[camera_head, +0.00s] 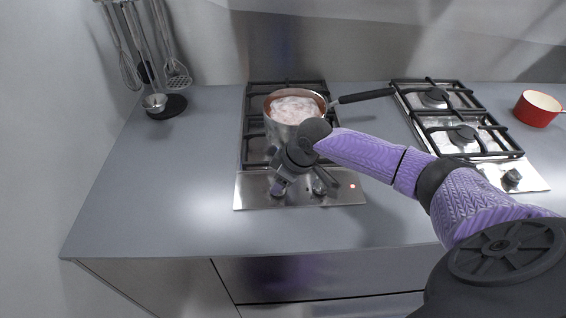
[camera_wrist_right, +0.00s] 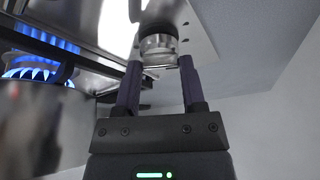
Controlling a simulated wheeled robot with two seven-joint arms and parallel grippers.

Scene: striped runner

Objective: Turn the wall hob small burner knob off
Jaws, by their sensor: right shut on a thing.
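The wall hob (camera_head: 244,196) is the left of two hobs, with a steel control strip along its front. My right gripper (camera_head: 279,184) reaches over this strip and is shut on the left knob (camera_wrist_right: 158,45). In the right wrist view its two fingers (camera_wrist_right: 160,68) stand on either side of the round, shiny knob. The gripper largely hides this knob in the head view. A blue flame (camera_wrist_right: 35,68) burns in the right wrist view. My left gripper is out of view.
A saucepan (camera_head: 281,130) of pinkish food sits on the wall hob, its black handle pointing right. A second hob (camera_head: 535,178) and a red pot (camera_head: 537,110) are at the right. A red light (camera_head: 352,186) glows on the strip. The counter (camera_head: 150,195) left of the hob is clear.

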